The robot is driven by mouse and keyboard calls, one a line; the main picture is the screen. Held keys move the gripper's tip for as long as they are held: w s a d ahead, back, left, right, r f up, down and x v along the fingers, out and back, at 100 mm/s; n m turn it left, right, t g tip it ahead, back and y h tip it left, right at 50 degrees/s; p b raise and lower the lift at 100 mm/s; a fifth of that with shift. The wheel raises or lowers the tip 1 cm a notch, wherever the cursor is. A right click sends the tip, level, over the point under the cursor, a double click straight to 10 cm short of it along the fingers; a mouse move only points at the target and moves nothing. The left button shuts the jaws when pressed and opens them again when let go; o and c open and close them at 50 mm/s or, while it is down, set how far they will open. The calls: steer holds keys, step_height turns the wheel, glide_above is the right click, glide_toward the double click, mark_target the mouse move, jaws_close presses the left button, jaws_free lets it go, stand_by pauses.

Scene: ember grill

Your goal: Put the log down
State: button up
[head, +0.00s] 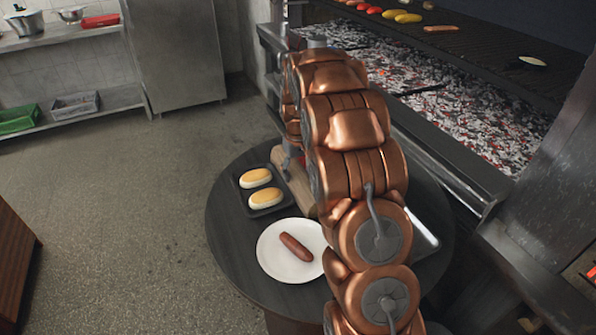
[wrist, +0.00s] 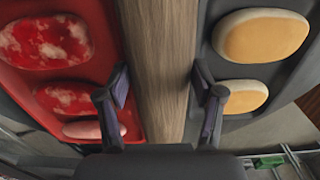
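The log (wrist: 160,70) is a pale brown wooden piece that runs lengthwise between my fingers in the wrist view. In the head view the log (head: 298,187) shows partly behind my arm, beside the dark tray, low over the round table (head: 228,232). In the head view my gripper is mostly hidden by my arm. I cannot tell whether the log's underside touches the table.
A dark tray (head: 240,187) with two buns lies left of the log. A red tray (wrist: 105,72) with reddish-white pieces is on its other side. A white plate (head: 268,262) with a sausage (head: 296,246) stands in front. The ember grill (head: 470,115) lies at the right.

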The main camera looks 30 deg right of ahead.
mark_target(298, 170)
steer(key=o, duration=0.4)
step_height(298, 170, up, 12)
steer(key=shift+r+b, duration=0.15)
steer(key=shift+b, duration=0.75)
